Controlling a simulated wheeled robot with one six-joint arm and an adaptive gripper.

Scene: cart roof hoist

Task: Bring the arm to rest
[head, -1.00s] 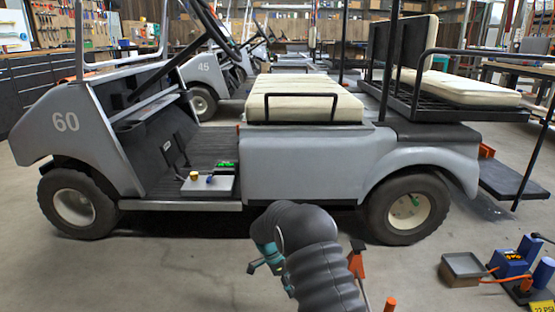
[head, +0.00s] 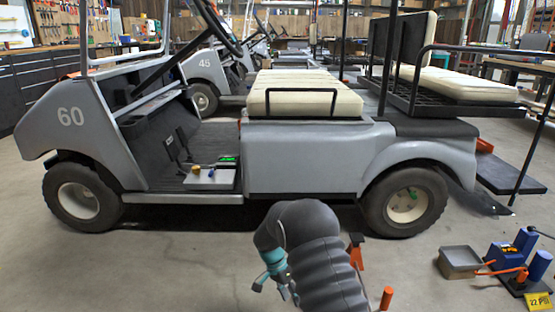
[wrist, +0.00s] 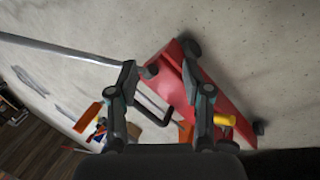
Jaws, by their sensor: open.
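My arm reaches forward from the bottom of the head view, its dark wrist bent downward. My gripper (head: 275,288) hangs low over the floor in front of the grey cart (head: 300,165), partly hidden by the arm. In the wrist view my gripper (wrist: 170,84) has its two fingers apart, with nothing held between them. A red floor jack (wrist: 182,90) with dark wheels shows behind and between the fingers. I cannot tell how far below the fingertips it is.
A grey tray (head: 460,263) and a blue pump-like unit (head: 505,256) stand on the floor at right. An orange post (head: 387,298) stands near my arm. A box with a green display (head: 211,178) sits on the cart's floor. Bare concrete lies front left.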

